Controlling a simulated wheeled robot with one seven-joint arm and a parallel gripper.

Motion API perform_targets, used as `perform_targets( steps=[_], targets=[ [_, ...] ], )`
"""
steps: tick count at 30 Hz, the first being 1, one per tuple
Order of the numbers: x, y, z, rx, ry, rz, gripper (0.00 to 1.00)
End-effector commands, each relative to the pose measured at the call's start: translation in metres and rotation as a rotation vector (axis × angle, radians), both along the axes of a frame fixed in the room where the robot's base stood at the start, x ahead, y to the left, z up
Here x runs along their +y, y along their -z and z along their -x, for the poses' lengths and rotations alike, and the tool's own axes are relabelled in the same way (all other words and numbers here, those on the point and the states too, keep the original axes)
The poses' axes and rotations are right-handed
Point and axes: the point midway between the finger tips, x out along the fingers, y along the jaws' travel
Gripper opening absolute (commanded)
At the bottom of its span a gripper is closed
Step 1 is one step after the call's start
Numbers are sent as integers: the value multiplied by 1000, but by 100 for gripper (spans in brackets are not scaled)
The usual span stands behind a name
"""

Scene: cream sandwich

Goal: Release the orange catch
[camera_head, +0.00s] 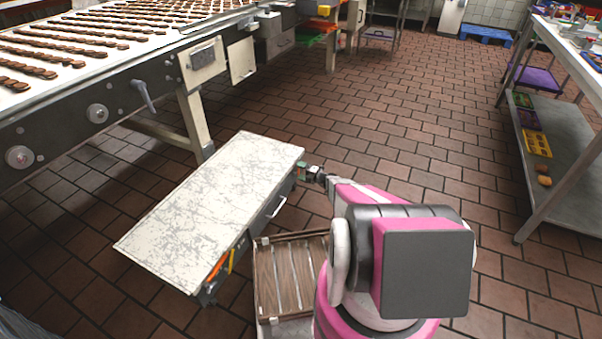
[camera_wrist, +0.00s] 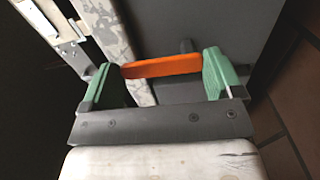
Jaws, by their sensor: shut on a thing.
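In the wrist view, an orange catch (camera_wrist: 160,67) lies crosswise between the two green fingers of my gripper (camera_wrist: 160,78), in front of a dark grey panel. My gripper is shut on it, with a finger at each end. In the head view, my gripper (camera_head: 305,172) is at the far right side of a low unit with a worn white top (camera_head: 210,205). The held catch is hidden there. Another orange part (camera_head: 216,267) shows at the unit's near end, beside a yellow one.
A conveyor machine (camera_head: 110,85) with rows of biscuits stands at left. A slatted wooden tray (camera_head: 290,275) sits on the floor beside the low unit. A metal shelf table (camera_head: 560,140) stands at right. The tiled floor (camera_head: 420,110) between is clear.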

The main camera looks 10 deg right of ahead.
Motion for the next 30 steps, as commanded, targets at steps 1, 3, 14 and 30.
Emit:
perform_targets(
  steps=[1, 3, 14, 30],
  targets=[
    [-1, 1, 0, 5, 3, -1, 43],
    [-1, 1, 0, 5, 3, -1, 43],
    [-2, 0, 1, 2, 2, 0, 100],
    [-69, 0, 50, 4, 5, 0, 100]
  ],
)
